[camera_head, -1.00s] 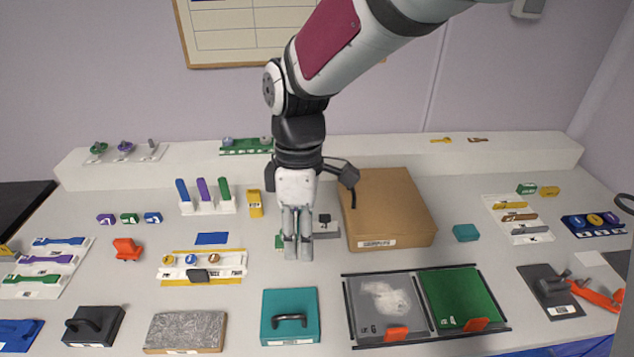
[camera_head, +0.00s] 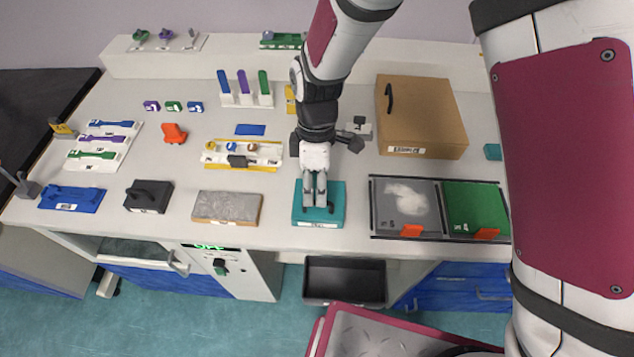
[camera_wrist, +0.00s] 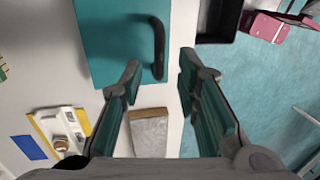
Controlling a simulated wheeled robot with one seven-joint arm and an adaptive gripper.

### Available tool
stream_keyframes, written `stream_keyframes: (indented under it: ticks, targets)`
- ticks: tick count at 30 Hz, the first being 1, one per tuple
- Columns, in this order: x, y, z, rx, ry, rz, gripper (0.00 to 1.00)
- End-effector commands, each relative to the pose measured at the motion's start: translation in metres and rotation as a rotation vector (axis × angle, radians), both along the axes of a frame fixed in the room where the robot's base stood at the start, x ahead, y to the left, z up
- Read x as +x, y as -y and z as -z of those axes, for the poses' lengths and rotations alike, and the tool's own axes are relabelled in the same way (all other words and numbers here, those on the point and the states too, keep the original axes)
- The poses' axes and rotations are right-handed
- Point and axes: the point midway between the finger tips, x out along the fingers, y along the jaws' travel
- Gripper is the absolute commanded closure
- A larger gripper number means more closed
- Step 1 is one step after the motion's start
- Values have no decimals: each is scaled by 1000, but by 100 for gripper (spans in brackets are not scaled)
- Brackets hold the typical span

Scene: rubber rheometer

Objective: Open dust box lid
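A teal box (camera_head: 335,197) with a label on its front stands near the table's front edge, below my gripper (camera_head: 314,204). In the wrist view the teal top (camera_wrist: 108,38) fills the upper left. Its black bar handle (camera_wrist: 158,48) lies ahead of the fingertips, in line with the gap between them. My gripper (camera_wrist: 160,80) is open and empty; contact with the handle cannot be told. In the head view the fingers hide most of the handle. No readable label tells which box is the dust box.
A grey textured block (camera_head: 228,207) and a black handled block (camera_head: 148,196) stand left. A framed grey-and-green tray (camera_head: 440,208) lies right. A brown box (camera_head: 421,117) with a black handle stands behind. An empty black bin (camera_head: 344,281) is below the table front.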

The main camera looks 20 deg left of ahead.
Motion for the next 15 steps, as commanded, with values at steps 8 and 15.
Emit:
stream_keyframes:
  ticks: [8,15]
  targets:
    - [-4,1,21,0,0,-1,70]
    - [-4,1,21,0,1,0,70]
